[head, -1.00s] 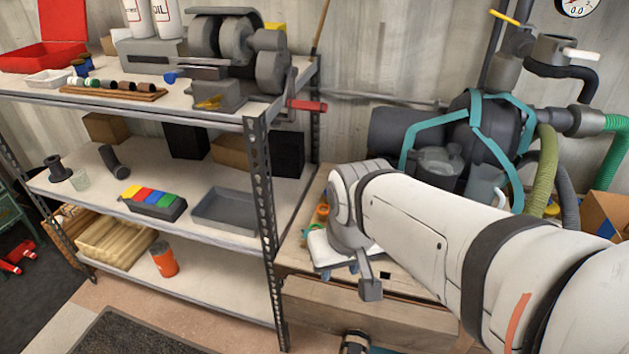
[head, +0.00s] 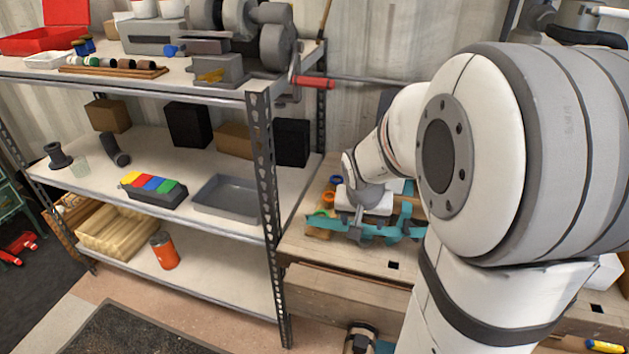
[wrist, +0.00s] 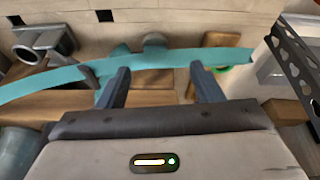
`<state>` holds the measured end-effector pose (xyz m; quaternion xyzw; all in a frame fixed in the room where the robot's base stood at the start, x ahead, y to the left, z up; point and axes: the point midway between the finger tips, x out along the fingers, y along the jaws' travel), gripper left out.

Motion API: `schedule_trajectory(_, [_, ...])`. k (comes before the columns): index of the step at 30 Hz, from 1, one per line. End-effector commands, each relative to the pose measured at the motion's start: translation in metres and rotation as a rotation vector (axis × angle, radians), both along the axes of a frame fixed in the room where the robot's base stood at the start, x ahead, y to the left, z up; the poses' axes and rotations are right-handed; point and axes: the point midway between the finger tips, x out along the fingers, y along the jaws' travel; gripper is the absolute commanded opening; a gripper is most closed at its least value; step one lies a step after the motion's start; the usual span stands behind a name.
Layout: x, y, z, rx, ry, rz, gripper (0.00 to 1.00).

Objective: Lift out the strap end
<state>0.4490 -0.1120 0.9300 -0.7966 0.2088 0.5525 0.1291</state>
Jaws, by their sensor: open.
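A teal strap (wrist: 185,57) runs across the upper part of the wrist view, and a short teal piece hangs below it near the left finger. A teal band (head: 378,232) also shows over the workbench in the head view, just below my gripper. My gripper (wrist: 163,84) is open, with nothing held between its two dark fingers. The strap crosses at the fingertips; I cannot tell whether they touch it.
The wooden workbench (head: 310,253) has small coloured rings on its left part. A metal shelf with a dark upright (head: 262,170) stands left of it. In the wrist view a grey cylindrical fitting (wrist: 42,42) is at upper left and a perforated upright (wrist: 297,60) at right.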

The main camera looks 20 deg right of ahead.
Motion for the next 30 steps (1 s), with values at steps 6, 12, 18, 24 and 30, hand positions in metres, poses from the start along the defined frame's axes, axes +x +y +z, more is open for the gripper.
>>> schedule_trajectory(6, [0.026, -0.025, -0.037, 0.007, -0.032, -0.089, 0.60])
schedule_trajectory(12, [0.034, -0.030, -0.056, 0.007, -0.035, -0.096, 0.60])
schedule_trajectory(18, [0.041, -0.035, -0.078, 0.008, -0.033, -0.096, 0.60])
schedule_trajectory(24, [0.050, -0.041, -0.103, 0.007, -0.034, -0.096, 0.60])
schedule_trajectory(30, [0.052, -0.043, -0.108, 0.007, -0.037, -0.095, 0.60])
